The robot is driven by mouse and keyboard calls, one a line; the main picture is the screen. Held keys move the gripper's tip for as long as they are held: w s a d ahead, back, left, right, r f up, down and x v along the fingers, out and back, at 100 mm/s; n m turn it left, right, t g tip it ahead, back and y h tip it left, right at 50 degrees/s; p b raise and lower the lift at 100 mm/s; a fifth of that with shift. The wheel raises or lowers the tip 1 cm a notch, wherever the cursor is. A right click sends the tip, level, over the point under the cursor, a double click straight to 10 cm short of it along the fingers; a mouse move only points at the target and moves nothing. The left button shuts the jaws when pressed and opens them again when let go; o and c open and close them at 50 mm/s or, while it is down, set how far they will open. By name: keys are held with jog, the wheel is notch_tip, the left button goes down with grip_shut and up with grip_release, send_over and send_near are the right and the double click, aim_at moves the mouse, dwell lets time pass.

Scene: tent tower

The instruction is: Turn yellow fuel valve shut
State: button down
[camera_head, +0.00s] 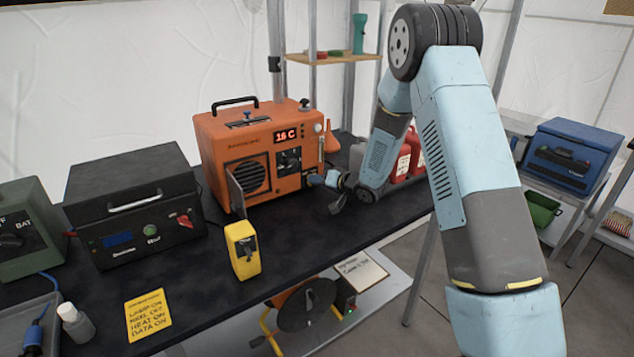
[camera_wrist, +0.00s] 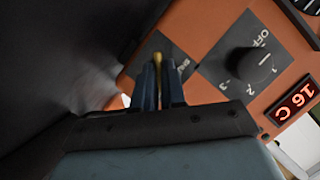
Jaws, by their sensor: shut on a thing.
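The orange heater (camera_head: 225,140) stands on the dark bench, its display reading 16 C. In the wrist view the display (camera_wrist: 295,98) is at the right. My gripper (camera_head: 314,180) is at the lower right of the heater's front. In the wrist view my gripper (camera_wrist: 158,75) is shut on a small yellow piece, the fuel valve (camera_wrist: 157,58), of which only the tip shows between the fingers. A partly covered label, seemingly SHUT, is just right of the fingertips. The valve's angle cannot be told. The head view does not show the valve clearly.
A black dial (camera_wrist: 250,66) marked OFF, 1, 2, 3 is near my fingers. An open grey door (camera_head: 236,194) stands out from the heater's front. A yellow box (camera_head: 242,252) stands on the bench before it. Red canisters (camera_head: 412,150) are behind my arm.

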jog(key=n+h, duration=0.2)
jog(key=n, duration=0.1)
jog(key=shift+s+t, duration=0.1)
jog(key=shift+t, duration=0.2)
jog(key=n, duration=0.1)
jog(key=n+t+h, duration=0.1)
jog(key=shift+s+a+n+h, duration=0.1)
jog(key=shift+a+n+h, duration=0.1)
jog(key=shift+n+h, duration=0.1)
jog(key=n, duration=0.1)
jog(key=n+t+h, duration=0.1)
jog(key=n, duration=0.1)
jog(key=shift+s+a+h, duration=0.1)
jog(key=shift+a+h, duration=0.1)
jog(key=shift+h, duration=0.1)
jog(key=shift+s+a+f+n+t+h, duration=0.1)
jog(key=shift+n+t+h, duration=0.3)
jog(key=shift+n, duration=0.4)
jog(key=shift+f+n+t+h, duration=0.1)
jog(key=shift+n+t+h, duration=0.1)
jog(key=shift+n+t, duration=0.45)
jog(key=shift+n, duration=0.25)
jog(key=c, duration=1.2)
grip_release()
jog(key=shift+r, duration=0.1)
jog(key=v, duration=1.3)
jog(key=shift+s+r, duration=0.15)
jog(key=shift+s, duration=0.15)
